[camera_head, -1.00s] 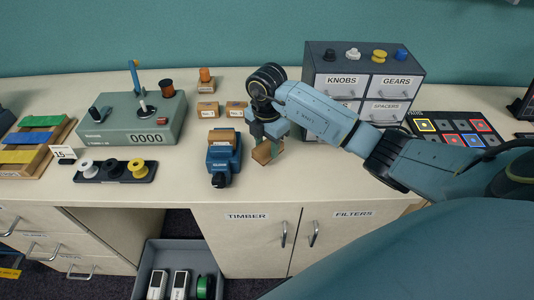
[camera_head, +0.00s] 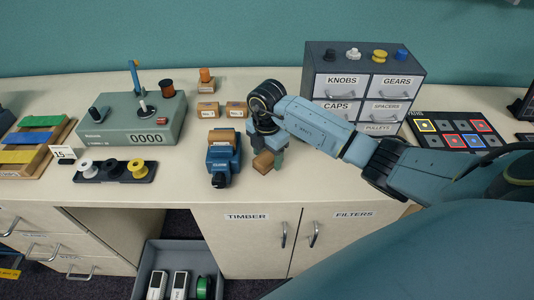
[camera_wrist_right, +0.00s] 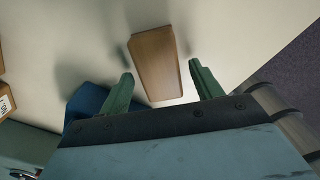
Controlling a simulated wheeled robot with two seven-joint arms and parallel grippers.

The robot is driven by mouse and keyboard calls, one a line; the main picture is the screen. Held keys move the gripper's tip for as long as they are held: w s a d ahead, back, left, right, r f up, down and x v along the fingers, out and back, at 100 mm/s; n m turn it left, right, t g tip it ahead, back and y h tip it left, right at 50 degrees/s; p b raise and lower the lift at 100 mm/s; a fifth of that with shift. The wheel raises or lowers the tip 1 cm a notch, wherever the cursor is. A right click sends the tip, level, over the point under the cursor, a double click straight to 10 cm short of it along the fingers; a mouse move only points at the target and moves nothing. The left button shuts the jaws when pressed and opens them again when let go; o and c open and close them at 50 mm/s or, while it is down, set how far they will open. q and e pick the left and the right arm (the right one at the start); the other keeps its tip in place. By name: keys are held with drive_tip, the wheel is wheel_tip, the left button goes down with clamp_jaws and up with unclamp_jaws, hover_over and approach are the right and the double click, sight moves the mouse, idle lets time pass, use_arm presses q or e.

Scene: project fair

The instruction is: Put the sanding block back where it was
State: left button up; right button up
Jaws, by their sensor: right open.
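A plain brown wooden block (camera_head: 262,163), which I take for the sanding block, appears to rest on the bench top, right of the blue vise (camera_head: 223,158). My right gripper (camera_head: 269,156) is over it, pointing down. In the right wrist view the block (camera_wrist_right: 155,62) lies between and beyond the two green fingers of the open gripper (camera_wrist_right: 161,72), with a gap on each side. The block's far end in the head view is partly hidden by the fingers. My left gripper is not in view.
The vise has a wooden piece on top. Two labelled wooden blocks (camera_head: 207,111) and a stamp-like block (camera_head: 205,80) stand behind it. A drawer cabinet (camera_head: 363,88) stands at the back right. A green counter box (camera_head: 133,118) is at left. The bench front edge is close, with free room around the block.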

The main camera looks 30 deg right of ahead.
sight(267, 157)
drive_tip(key=shift+r, duration=0.15)
drive_tip(key=shift+r, duration=0.35)
wheel_tip(267, 157, up, 11)
drive_tip(key=shift+r, duration=0.2)
idle(0.3)
